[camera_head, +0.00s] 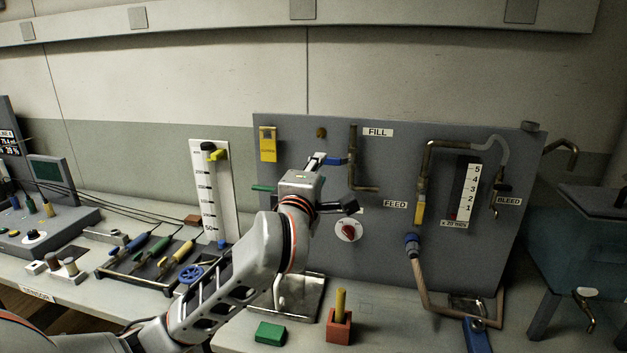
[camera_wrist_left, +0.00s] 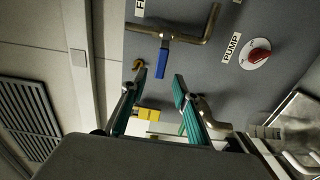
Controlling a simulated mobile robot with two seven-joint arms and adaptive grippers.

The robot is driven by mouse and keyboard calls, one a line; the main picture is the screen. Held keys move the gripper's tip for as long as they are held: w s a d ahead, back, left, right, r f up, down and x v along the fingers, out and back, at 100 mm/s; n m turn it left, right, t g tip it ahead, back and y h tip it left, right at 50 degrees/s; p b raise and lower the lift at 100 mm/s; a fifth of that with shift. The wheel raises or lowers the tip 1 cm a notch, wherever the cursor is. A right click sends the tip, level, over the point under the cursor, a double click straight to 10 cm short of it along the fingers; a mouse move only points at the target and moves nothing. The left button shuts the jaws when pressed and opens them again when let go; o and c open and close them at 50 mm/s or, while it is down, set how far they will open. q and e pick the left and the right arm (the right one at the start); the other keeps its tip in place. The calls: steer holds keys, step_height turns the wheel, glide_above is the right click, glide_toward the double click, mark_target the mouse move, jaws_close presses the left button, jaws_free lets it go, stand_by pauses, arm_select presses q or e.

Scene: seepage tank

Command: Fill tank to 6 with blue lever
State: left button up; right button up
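The blue lever (camera_head: 336,161) sits on the brass pipe under the FILL label (camera_head: 377,132) on the grey panel. In the left wrist view the blue lever (camera_wrist_left: 165,56) lies just beyond my fingertips and no finger touches it. My left gripper (camera_head: 314,163) is in front of the panel, beside the lever's left end. Its teal fingers are apart and empty in the left wrist view (camera_wrist_left: 159,80). A bluish tank (camera_head: 590,235) stands at the right. A gauge (camera_head: 465,190) marked 1 to 5 is on the panel; its level is hard to read. My right gripper is out of view.
A red-pointer PUMP dial (camera_head: 348,230) is below the lever. A yellow tag (camera_head: 268,145) and a brown knob (camera_head: 321,132) are nearby. A green block (camera_head: 270,333) and a red block (camera_head: 339,325) with a yellow peg lie on the bench. A tool tray (camera_head: 107,275) is at left.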

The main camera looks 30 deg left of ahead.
arm_select(q)
steer(key=shift+v, duration=2.35)
steer(key=shift+a, duration=0.1)
